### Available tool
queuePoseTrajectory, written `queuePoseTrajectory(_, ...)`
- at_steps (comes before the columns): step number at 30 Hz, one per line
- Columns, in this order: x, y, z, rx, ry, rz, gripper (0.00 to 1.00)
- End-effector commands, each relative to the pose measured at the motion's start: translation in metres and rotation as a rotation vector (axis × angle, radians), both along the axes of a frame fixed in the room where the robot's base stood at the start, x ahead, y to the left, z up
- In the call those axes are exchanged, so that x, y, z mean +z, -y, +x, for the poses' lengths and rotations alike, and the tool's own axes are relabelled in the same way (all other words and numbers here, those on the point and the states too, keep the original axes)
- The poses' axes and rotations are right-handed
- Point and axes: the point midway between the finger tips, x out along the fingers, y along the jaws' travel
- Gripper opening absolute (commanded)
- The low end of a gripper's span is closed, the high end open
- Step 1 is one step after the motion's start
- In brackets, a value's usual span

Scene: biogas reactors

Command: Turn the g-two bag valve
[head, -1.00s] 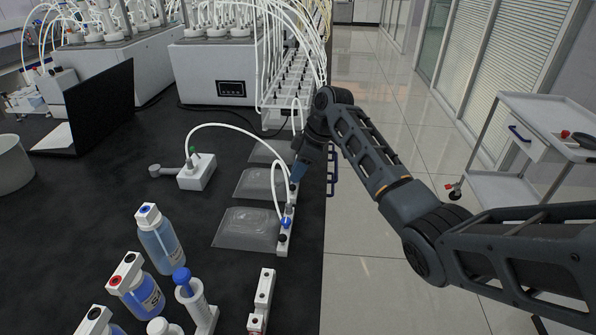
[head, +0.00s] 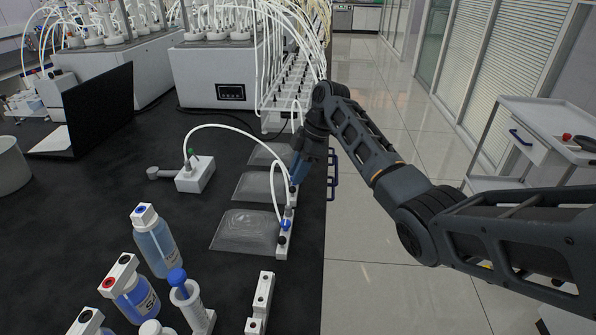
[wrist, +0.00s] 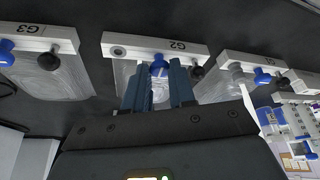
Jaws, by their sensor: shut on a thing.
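The G2 bag's white valve block (wrist: 145,46) is at the top centre of the wrist view, with its label right of middle. Its blue valve handle (wrist: 158,64) lies between the blue fingers of my gripper (wrist: 158,75), which is shut on it. A black knob (wrist: 196,73) is just right of the fingers. In the head view my gripper (head: 297,174) reaches down at the table's right edge beside the middle clear bag (head: 256,186); the arm hides the valve there.
The G3 block (wrist: 40,46) is left and another bag block (wrist: 262,66) right in the wrist view. In the head view a white hose (head: 235,128) arches to the front bag block (head: 284,240). Bottles (head: 158,245) stand at front left.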

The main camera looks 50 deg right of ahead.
Motion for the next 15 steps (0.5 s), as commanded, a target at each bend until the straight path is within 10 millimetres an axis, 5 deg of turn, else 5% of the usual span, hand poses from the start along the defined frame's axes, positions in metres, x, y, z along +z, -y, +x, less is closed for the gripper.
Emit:
queuePoseTrajectory(5,0.0001,-0.0001,-0.0001,0.000,0.000,0.000,0.00)
queuePoseTrajectory(6,0.0001,-0.0001,-0.0001,0.000,0.000,0.000,0.26)
queuePoseTrajectory(15,0.0001,0.0000,-0.0001,-0.001,0.000,0.000,0.50)
